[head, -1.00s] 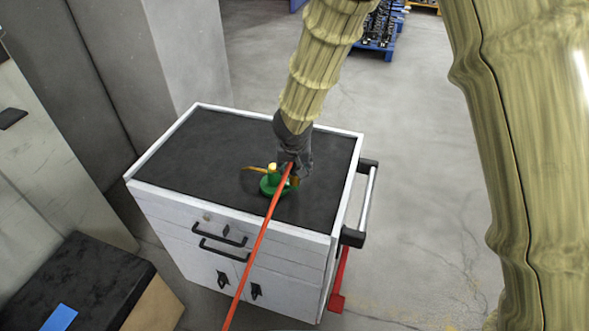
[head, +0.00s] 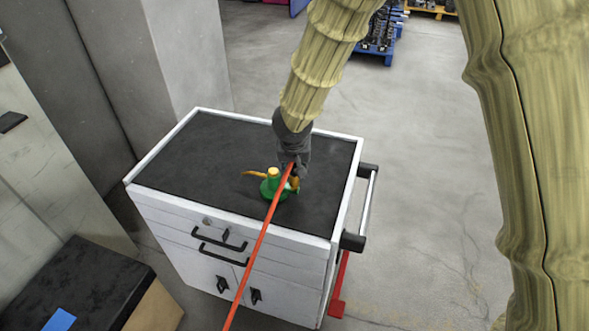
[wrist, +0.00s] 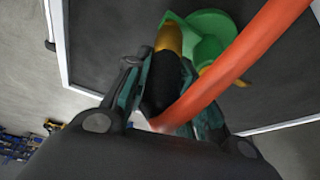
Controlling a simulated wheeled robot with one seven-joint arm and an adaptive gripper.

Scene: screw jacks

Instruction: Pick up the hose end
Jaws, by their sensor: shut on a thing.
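The orange-red hose (head: 257,247) runs from the lower edge of the head view up to my gripper (head: 292,172) over the cart top. My gripper is shut on the hose end. In the wrist view the hose (wrist: 238,58) comes down from the upper right to between the fingers (wrist: 172,112), and the fingers hide its very tip. A green screw jack (head: 271,187) with a yellow top and an orange-yellow handle stands just beside the gripper. Its green base (wrist: 208,30) also shows in the wrist view. I cannot tell whether the gripper touches the jack.
The white drawer cart (head: 180,213) has a dark top (head: 215,150) with free room behind and left of the jack. A push handle (head: 368,205) is on its right side. A black-topped box (head: 85,285) stands at lower left. A blue pallet (head: 378,48) is far back.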

